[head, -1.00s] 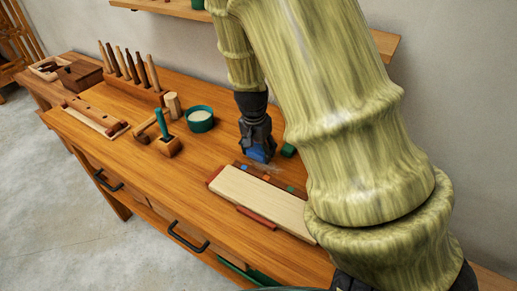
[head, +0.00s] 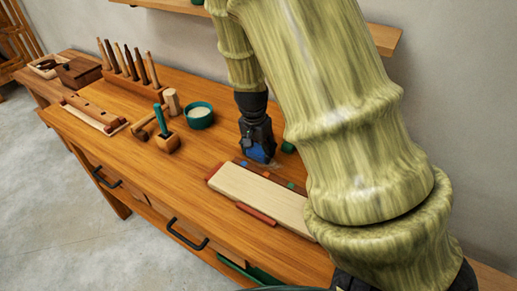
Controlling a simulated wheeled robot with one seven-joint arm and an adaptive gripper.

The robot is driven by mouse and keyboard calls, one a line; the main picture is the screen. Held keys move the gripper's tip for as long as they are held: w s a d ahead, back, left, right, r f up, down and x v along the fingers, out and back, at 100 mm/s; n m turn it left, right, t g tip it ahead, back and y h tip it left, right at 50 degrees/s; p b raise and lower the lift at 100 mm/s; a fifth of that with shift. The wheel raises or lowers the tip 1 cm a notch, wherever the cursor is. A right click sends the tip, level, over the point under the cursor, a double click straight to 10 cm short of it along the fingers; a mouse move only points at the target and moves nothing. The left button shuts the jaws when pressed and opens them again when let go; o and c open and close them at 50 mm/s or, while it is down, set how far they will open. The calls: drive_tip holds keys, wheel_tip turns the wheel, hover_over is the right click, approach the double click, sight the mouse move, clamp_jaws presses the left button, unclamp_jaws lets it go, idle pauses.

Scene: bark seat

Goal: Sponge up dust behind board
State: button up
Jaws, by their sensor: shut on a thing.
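My gripper (head: 258,148) is shut on a blue sponge (head: 257,154) at the work surface, just behind the pale board (head: 262,196). The sponge is partly hidden by the fingers. A greyish patch of dust (head: 274,166) shows on the wood to the right of the sponge. The board lies flat on the bench with a red strip along its front and a red end at its left. Small blue and orange pieces show along its back edge. My arm hides the board's right end and part of the bench.
The wooden bench (head: 150,165) carries a green bowl (head: 200,115), a block with a green-handled tool (head: 164,138), a mallet (head: 171,101) and a rack of several tools (head: 128,75). A green object (head: 288,147) stands right of my gripper. A shelf (head: 350,27) hangs above.

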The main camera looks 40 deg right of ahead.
sight(272, 163)
drive_tip(key=shift+f, duration=0.5)
drive_tip(key=shift+s, duration=0.1)
drive_tip(key=shift+s+d+r, duration=0.1)
drive_tip(key=shift+s+d, duration=0.2)
drive_tip(key=shift+s, duration=0.45)
drive_tip(key=shift+s+d+f, duration=0.1)
drive_tip(key=shift+s+d, duration=0.2)
drive_tip(key=shift+s, duration=0.45)
drive_tip(key=shift+s+d+r, duration=0.1)
drive_tip(key=shift+s+d, duration=0.2)
drive_tip(key=shift+s, duration=0.45)
drive_tip(key=shift+w+a+p, duration=0.3)
drive_tip(key=shift+w+p, duration=0.1)
drive_tip(key=shift+w, duration=0.35)
drive_tip(key=shift+w+a+p, duration=0.3)
drive_tip(key=shift+w+p, duration=0.15)
drive_tip(key=shift+w, duration=0.35)
drive_tip(key=shift+w+a+p, duration=0.3)
drive_tip(key=shift+w+p, duration=0.1)
drive_tip(key=shift+w, duration=0.35)
drive_tip(key=shift+s, duration=0.15)
drive_tip(key=shift+s+d, duration=0.3)
drive_tip(key=shift+s, duration=0.4)
drive_tip(key=shift+s+d, duration=0.25)
drive_tip(key=shift+s, duration=0.5)
drive_tip(key=shift+s+d, duration=0.3)
drive_tip(key=shift+s, duration=0.4)
drive_tip(key=shift+w, duration=0.1)
